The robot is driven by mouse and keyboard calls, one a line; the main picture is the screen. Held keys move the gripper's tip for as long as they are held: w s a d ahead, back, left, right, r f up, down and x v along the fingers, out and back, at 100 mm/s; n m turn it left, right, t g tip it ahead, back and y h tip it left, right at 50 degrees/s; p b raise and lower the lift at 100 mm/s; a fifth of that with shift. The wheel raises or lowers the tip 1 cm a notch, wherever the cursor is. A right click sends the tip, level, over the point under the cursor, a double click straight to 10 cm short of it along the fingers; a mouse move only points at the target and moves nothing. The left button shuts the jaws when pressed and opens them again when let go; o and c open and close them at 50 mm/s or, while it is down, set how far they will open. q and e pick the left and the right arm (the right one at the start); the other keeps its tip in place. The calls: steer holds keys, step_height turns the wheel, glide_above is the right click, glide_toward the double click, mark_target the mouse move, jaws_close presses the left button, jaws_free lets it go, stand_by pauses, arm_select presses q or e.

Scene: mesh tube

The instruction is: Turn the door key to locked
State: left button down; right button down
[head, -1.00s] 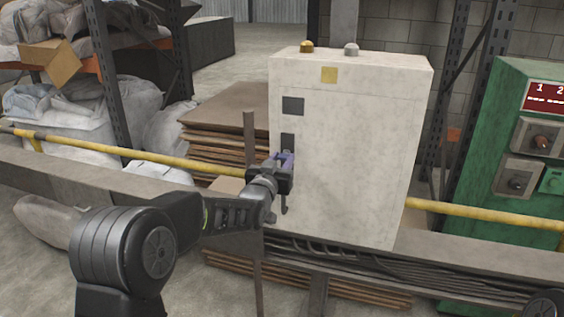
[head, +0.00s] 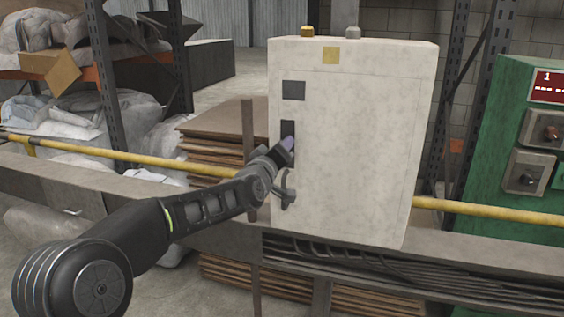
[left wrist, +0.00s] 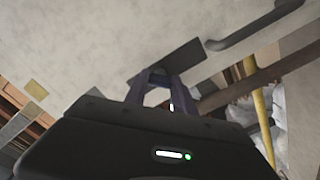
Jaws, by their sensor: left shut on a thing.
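The pale cabinet (head: 355,150) stands upright with its door facing me. A dark lock plate (head: 287,128) sits at the door's left side; it also shows in the left wrist view (left wrist: 187,61). My left gripper (head: 288,146), with purple fingers, is at the lower part of this plate. In the left wrist view its fingertips (left wrist: 160,76) meet the plate and are shut on the key. The key itself is mostly hidden by the fingers, so its angle cannot be told. My right gripper is not in view.
A curved door handle (head: 287,190) sticks out just below my left gripper. A yellow rail (head: 150,157) runs behind the arm and the cabinet. Stacked boards (head: 225,145) stand left of the cabinet, a green control box (head: 500,130) right of it.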

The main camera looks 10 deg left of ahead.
arm_select(q)
steer(key=n+b, duration=0.5)
steer(key=n, duration=0.4)
stand_by(0.4)
steer(key=c, duration=1)
jaws_free()
steer(key=shift+c, duration=0.2)
steer(key=s+b, duration=0.1)
steer(key=s, duration=0.6)
steer(key=shift+s+a+b, duration=0.25)
steer(key=shift+s+b, duration=0.15)
